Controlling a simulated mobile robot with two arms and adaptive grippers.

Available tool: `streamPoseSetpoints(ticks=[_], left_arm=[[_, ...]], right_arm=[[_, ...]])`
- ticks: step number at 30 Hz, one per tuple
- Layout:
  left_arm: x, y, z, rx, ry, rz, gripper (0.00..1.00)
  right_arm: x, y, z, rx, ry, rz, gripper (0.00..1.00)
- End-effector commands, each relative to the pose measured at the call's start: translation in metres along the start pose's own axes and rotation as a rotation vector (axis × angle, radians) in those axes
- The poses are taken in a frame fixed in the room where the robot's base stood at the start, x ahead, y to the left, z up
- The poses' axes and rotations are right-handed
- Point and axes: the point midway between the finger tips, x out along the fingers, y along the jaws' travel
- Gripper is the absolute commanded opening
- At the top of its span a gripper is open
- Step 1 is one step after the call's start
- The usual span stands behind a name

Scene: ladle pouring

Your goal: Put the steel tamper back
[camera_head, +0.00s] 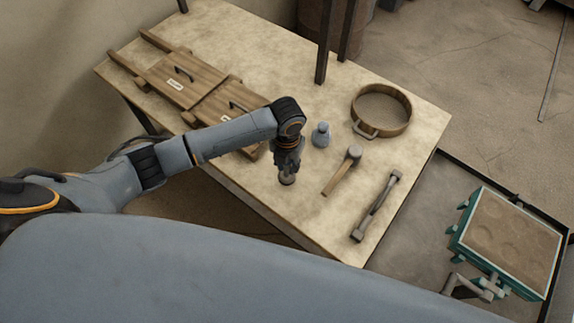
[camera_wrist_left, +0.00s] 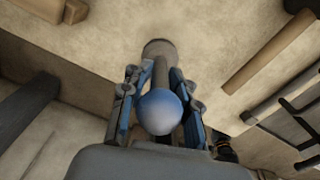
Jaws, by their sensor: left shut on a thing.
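My left gripper (camera_head: 287,160) is shut on the steel tamper, above the front part of the work table (camera_head: 255,195). In the head view the tamper's round foot (camera_head: 287,180) shows below the fingers. In the left wrist view the gripper (camera_wrist_left: 158,105) has its fingers on either side of the tamper's shaft, with the round knob (camera_wrist_left: 160,113) close to the camera and the grey disc foot at the far end. The foot is at or just above the table top; I cannot tell whether it touches. My right gripper is not in view.
A grey bell-shaped piece (camera_head: 321,136), a mallet (camera_head: 335,180) and a double-ended rammer (camera_head: 374,212) lie to the right. A round sieve (camera_head: 409,110) is behind. Wooden boxes (camera_head: 178,82) are at the left. A green-framed sand tray (camera_head: 510,225) stands off the table.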

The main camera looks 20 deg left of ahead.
Motion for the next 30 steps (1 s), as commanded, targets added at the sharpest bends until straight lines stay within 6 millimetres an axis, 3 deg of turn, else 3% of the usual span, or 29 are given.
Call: streamPoseSetpoints(ticks=[4,15,16,19,30], left_arm=[[0.014,-0.001,-0.001,0.001,0.000,-0.001,0.00],[0.019,-0.001,-0.001,0.001,-0.001,0.000,0.00],[0.020,-0.001,-0.001,0.001,0.000,0.001,0.30],[0.019,0.000,-0.001,0.001,0.000,0.001,0.50],[0.015,-0.001,-0.001,0.001,0.000,0.001,0.53]], right_arm=[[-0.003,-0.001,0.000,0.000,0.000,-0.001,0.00],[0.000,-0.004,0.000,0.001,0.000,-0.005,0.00],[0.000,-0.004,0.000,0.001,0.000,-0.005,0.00],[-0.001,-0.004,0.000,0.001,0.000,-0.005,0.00],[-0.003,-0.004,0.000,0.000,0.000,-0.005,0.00]])
